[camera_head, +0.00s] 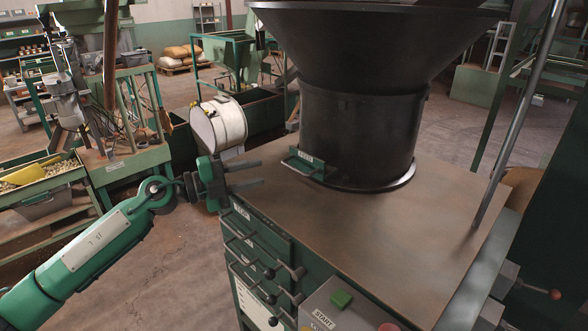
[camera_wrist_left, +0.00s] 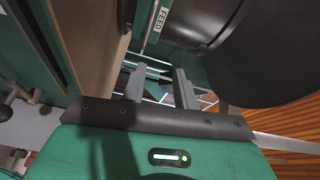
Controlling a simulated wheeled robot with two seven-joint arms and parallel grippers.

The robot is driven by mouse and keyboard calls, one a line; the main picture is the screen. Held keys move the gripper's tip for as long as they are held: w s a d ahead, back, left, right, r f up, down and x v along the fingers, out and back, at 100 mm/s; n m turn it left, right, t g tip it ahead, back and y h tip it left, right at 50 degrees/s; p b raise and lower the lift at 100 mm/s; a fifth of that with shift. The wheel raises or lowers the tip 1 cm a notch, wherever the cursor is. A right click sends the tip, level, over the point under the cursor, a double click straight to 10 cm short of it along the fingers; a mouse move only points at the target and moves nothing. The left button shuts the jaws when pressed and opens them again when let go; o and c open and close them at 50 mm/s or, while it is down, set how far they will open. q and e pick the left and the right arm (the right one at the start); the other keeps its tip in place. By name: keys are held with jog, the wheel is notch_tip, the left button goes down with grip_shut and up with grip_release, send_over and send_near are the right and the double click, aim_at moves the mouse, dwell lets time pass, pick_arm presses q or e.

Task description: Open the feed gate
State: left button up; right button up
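The feed gate (camera_head: 306,164) is a small green plate with a bar handle at the foot of the black hopper (camera_head: 362,125). Its FEED label (camera_wrist_left: 155,20) shows at the top of the left wrist view. My left gripper (camera_head: 262,173) is left of the gate, over the cabinet's left edge. Its two dark fingers point toward the gate with a clear gap between them. In the left wrist view, the fingers (camera_wrist_left: 160,82) are apart with nothing gripped between them. I cannot tell whether the gate is open or shut. My right gripper is out of view.
The brown cabinet top (camera_head: 430,190) is mostly bare. Labelled levers (camera_head: 262,265) stick out of the cabinet front below my left gripper. A START box (camera_head: 335,308) with a green button stands at the front. A metal post (camera_head: 515,125) rises at the right.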

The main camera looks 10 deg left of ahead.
aim_at(293, 167)
pick_arm(q)
jog(key=shift+m+g+y, duration=0.6)
jog(key=shift+g+y, duration=0.2)
jog(key=shift+y, duration=0.1)
jog(key=p+x, duration=0.1)
jog(key=x, duration=0.2)
jog(key=w+a+p+x, duration=0.1)
jog(key=p+x, duration=0.1)
jog(key=x, duration=0.2)
jog(key=w+p+x, duration=0.1)
jog(key=p+x, duration=0.1)
jog(key=x, duration=0.1)
jog(key=shift+w+d+f, duration=0.15)
jog(key=shift+w+f, duration=0.05)
jog(key=shift+w+d+f+p, duration=0.2)
jog(key=shift+d+p, duration=0.15)
jog(key=c, duration=0.6)
grip_shut()
jog(key=shift+a, duration=0.1)
